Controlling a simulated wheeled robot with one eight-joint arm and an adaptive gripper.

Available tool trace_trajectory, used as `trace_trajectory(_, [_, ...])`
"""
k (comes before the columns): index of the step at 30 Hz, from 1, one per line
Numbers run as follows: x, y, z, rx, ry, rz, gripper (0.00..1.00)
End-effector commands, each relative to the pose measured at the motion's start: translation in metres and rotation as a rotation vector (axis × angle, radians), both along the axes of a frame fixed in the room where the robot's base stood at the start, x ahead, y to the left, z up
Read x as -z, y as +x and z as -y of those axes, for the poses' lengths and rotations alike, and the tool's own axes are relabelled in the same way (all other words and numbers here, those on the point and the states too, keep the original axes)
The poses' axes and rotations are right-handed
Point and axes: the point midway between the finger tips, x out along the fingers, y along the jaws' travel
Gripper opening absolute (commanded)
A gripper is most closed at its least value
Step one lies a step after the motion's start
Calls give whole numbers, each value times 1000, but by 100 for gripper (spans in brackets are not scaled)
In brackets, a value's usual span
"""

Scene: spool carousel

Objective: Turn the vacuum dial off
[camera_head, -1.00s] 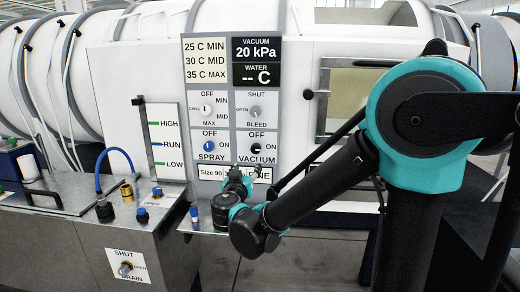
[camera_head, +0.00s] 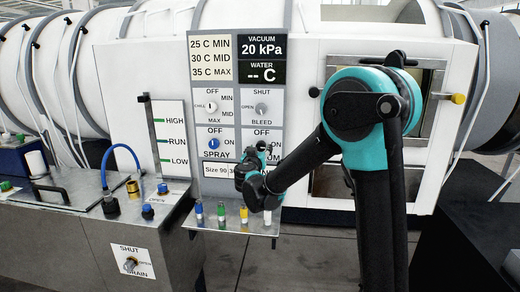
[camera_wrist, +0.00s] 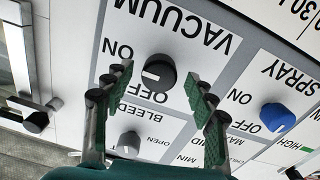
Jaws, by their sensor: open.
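The black vacuum dial (camera_wrist: 158,72) shows in the wrist view between my gripper's fingers, below the VACUUM label, which appears upside down. Its pale mark faces left in that view, towards the side where ON and OFF are printed; I cannot tell its exact setting. My gripper (camera_wrist: 158,80) is open, one finger on each side of the dial, with no clear contact seen. In the head view my gripper (camera_head: 262,150) is in front of the panel's lower right and hides the dial. The vacuum display (camera_head: 261,47) reads 20 kPa.
The blue spray dial (camera_head: 214,143) is left of my gripper, and the grey bleed dial (camera_head: 261,109) is above it. A small shelf (camera_head: 206,222) with several coloured pegs sits below. A window door with a yellow knob (camera_head: 457,99) is at the right.

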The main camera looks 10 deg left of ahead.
Motion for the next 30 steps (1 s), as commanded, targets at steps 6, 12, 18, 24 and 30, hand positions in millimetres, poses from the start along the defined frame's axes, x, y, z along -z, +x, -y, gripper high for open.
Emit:
trace_trajectory(6, [0,10,1,0,0,0,56])
trace_trajectory(12, [0,10,1,0,0,0,56])
trace_trajectory(18, [0,10,1,0,0,0,34])
trace_trajectory(24, [0,9,1,0,0,0,9])
trace_trajectory(30, [0,9,1,0,-9,-1,6])
